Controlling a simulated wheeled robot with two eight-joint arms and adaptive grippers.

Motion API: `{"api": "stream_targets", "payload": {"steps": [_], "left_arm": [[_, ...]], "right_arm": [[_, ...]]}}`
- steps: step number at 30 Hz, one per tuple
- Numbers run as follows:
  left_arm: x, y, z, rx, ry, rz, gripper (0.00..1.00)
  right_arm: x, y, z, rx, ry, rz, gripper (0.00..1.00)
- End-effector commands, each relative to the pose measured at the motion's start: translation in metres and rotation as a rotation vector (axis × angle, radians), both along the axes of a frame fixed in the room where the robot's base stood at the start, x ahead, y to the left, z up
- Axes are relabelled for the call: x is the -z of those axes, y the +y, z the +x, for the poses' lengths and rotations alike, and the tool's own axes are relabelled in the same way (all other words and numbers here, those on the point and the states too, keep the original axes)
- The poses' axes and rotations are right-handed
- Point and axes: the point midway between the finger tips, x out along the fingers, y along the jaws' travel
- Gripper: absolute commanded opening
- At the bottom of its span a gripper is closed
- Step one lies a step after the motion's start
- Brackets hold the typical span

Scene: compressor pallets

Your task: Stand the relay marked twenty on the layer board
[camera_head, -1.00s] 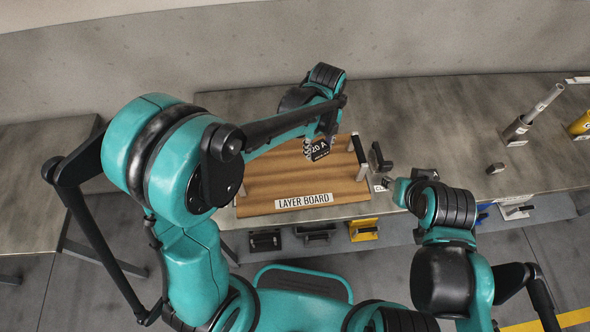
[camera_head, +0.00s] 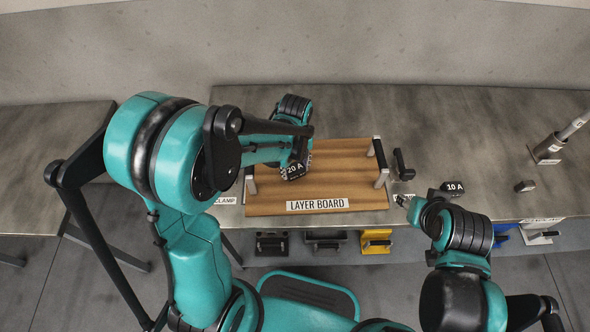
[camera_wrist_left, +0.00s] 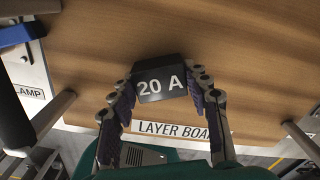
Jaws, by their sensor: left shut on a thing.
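The relay marked 20 A (camera_head: 293,170) is a small black block with white lettering. My left gripper (camera_head: 297,162) is shut on it above the layer board (camera_head: 345,165), a brown wooden board with a white label at its front edge. In the left wrist view the relay (camera_wrist_left: 162,84) sits between the two fingers of the left gripper (camera_wrist_left: 163,98), with bare wood behind it. I cannot tell whether the relay touches the board. My right gripper (camera_head: 404,201) is at the right of the board, and its fingers are too small to read.
Metal posts stand at the board's sides, one at the right (camera_head: 382,163). A relay marked 10 A (camera_head: 452,188) is on the bench near my right arm. A black handle-like part (camera_head: 403,165) stands right of the board. Bins hang below the front edge, one yellow (camera_head: 377,241).

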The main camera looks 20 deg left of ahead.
Motion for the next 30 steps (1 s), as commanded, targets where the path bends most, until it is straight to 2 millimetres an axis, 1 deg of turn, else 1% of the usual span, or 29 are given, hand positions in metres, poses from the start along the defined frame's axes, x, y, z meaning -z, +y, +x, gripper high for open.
{"api": "stream_targets", "payload": {"steps": [6,10,11,12,13,21,24,26,29,30], "left_arm": [[0.000,0.000,0.000,0.000,0.000,0.000,0.19],[0.004,0.000,0.000,0.000,0.000,0.000,0.19],[0.004,0.000,0.000,0.000,0.000,0.000,0.50],[0.003,0.000,0.000,0.000,0.000,0.000,0.60],[0.003,0.000,0.000,0.000,0.000,0.000,0.68],[0.003,0.000,0.000,0.000,0.000,0.000,0.68],[-0.001,0.000,0.000,0.000,0.000,0.000,0.68],[-0.007,0.000,0.000,0.000,0.000,0.000,0.68],[-0.026,0.000,0.000,0.000,0.000,0.000,0.68],[-0.035,0.000,0.000,0.000,0.000,0.000,0.68]], "right_arm": [[-0.001,0.000,0.000,0.000,0.000,0.000,0.40],[0.003,0.000,0.000,0.000,0.000,0.000,0.40],[0.003,0.000,0.000,0.000,0.000,0.000,0.40],[0.002,0.000,0.000,0.000,0.000,0.000,0.40],[0.002,0.000,0.000,0.000,0.000,0.000,0.40],[0.002,0.000,0.000,0.000,0.000,0.000,0.40],[-0.001,0.000,0.000,0.000,0.000,0.000,0.40],[-0.005,0.000,0.000,0.000,0.000,0.000,0.40],[-0.013,0.000,0.000,0.000,0.000,0.000,0.40],[-0.017,0.000,0.000,0.000,0.000,0.000,0.40]]}}
